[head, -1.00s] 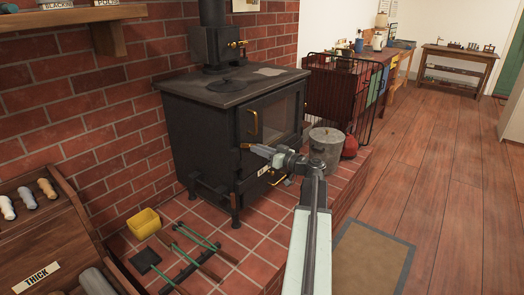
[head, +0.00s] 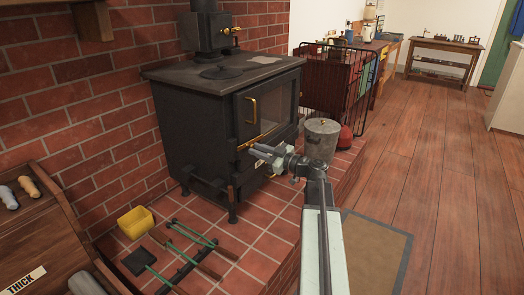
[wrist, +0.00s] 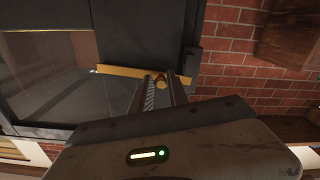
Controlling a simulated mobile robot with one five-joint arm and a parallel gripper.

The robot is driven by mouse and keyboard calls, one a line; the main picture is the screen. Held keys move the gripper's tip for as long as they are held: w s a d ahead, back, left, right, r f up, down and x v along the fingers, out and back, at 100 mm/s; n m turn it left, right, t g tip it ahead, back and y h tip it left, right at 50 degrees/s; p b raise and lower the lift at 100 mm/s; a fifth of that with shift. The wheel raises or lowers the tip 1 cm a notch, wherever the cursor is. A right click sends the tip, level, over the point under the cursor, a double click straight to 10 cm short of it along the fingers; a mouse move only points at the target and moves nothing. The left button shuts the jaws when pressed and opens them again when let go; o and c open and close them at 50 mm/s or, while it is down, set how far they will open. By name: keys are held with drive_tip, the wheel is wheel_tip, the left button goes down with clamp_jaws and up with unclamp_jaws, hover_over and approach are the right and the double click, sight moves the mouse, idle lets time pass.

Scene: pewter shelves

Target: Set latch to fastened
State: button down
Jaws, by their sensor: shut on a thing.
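The black stove (head: 190,120) stands on the tiled hearth against the brick wall. Its glazed front door (head: 272,105) looks closed and has an upright brass handle (head: 250,108). Below the handle is the brass latch (head: 243,146), a bar lying roughly level, partly hidden by my gripper. In the wrist view the latch bar (wrist: 120,71) crosses the door's edge, with a round brass knob between my fingertips. My gripper (head: 254,149) is shut on the latch at that knob; it also shows in the wrist view (wrist: 160,84). A pale label below is mostly hidden.
A lidded metal bin (head: 321,140) stands just right of my wrist. Fire tools (head: 190,245) and a yellow container (head: 136,222) lie on the hearth at left. A dark wire guard (head: 345,85) stands behind.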

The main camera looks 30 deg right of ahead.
drive_tip(key=shift+a+f, duration=0.25)
drive_tip(key=shift+a, duration=0.2)
idle(1.0)
drive_tip(key=c, duration=1.3)
unclamp_jaws()
drive_tip(key=shift+d, duration=0.15)
drive_tip(key=v, duration=0.8)
drive_tip(key=shift+w, duration=0.1)
